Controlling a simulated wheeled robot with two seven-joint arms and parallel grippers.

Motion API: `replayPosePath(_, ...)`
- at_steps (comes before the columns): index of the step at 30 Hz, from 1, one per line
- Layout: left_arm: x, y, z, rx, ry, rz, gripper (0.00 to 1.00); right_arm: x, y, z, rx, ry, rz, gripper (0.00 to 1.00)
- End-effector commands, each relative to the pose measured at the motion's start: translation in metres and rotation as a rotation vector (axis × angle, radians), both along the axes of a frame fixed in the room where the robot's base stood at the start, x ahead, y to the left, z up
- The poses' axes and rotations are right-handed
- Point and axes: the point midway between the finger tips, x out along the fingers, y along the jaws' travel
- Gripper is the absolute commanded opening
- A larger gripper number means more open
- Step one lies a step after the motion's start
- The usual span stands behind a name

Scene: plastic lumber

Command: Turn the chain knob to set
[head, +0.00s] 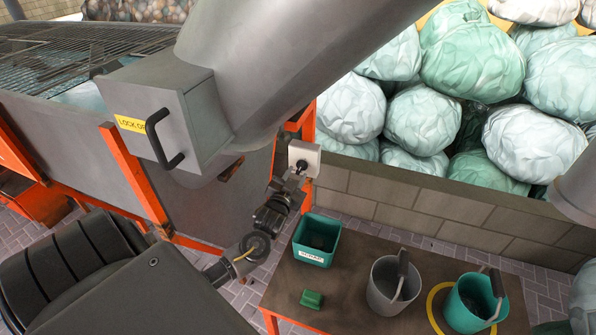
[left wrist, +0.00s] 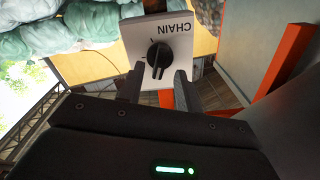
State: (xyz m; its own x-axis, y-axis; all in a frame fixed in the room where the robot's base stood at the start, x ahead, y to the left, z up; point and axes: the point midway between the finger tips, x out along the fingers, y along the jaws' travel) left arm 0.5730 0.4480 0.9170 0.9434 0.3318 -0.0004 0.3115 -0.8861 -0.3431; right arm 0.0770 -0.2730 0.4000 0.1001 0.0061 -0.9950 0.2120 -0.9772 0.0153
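The chain knob is a round black dial (left wrist: 159,55) with a white pointer mark. It sits on a pale control box (left wrist: 178,35) lettered CHAIN, which appears upside down in the left wrist view. In the head view the box (head: 310,153) is fixed by an orange post. My left gripper (left wrist: 159,72) faces the box with its two fingers apart. The fingertips lie on either side of the knob's lower part in the picture, with visible gaps; contact is not evident. In the head view my left gripper (head: 293,180) is just below the box. My right gripper is not in view.
A large grey duct (head: 270,60) and a lock-out box (head: 185,110) with a handle hang close above my left arm. A table (head: 340,285) below holds a green bin (head: 318,240) and two buckets. Bales (head: 470,55) lie behind a block wall (head: 400,200).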

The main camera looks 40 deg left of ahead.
Motion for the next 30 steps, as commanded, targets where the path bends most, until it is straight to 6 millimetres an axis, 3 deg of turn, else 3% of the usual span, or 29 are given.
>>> replayPosePath(6,0.018,0.005,0.000,0.000,0.000,-0.002,0.35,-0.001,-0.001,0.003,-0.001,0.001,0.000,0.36)
replayPosePath(15,0.020,0.005,-0.001,0.000,0.001,-0.003,0.35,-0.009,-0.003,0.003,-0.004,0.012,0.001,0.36)
replayPosePath(23,0.020,0.005,-0.001,-0.001,0.001,-0.003,0.02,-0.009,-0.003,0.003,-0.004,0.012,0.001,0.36)
replayPosePath(30,0.020,0.005,0.000,0.004,0.003,-0.003,0.00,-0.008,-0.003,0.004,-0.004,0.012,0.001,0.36)
